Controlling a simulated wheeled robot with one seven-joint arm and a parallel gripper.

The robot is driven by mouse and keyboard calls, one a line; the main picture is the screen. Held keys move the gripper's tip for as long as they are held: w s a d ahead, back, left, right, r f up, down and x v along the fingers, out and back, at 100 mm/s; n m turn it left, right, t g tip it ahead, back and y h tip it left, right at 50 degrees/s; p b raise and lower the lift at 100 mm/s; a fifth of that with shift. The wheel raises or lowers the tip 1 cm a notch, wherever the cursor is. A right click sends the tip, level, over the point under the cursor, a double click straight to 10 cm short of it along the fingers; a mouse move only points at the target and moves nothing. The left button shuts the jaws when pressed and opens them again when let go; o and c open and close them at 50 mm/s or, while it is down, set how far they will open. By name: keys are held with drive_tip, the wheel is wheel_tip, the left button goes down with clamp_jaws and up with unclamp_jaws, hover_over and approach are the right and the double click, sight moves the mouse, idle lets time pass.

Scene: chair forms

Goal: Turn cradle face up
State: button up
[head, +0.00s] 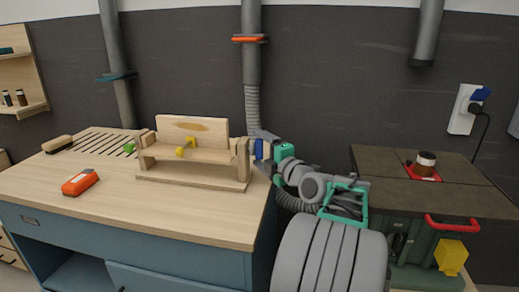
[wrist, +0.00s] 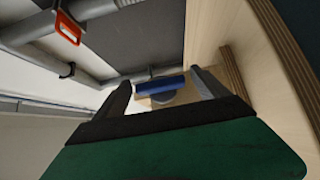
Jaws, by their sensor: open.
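The wooden cradle (head: 194,134) stands on the bench between two short wooden uprights on a long base board (head: 190,183). Its broad panel stands up at the back, with an oval brown mark near the top, and a ledge lies in front. My gripper (head: 262,147) is at the right end, by a blue part. In the wrist view my gripper (wrist: 162,86) is open, its dark fingers on either side of a blue bar (wrist: 158,87) on a grey round mount. Contact cannot be told.
An orange box-shaped tool (head: 80,182) and a brush (head: 57,143) lie on the bench (head: 130,215), left of the cradle. A grey duct (head: 251,60) rises behind. The bench front is clear.

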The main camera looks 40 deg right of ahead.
drive_tip(key=shift+w, duration=0.1)
clamp_jaws()
idle(0.9)
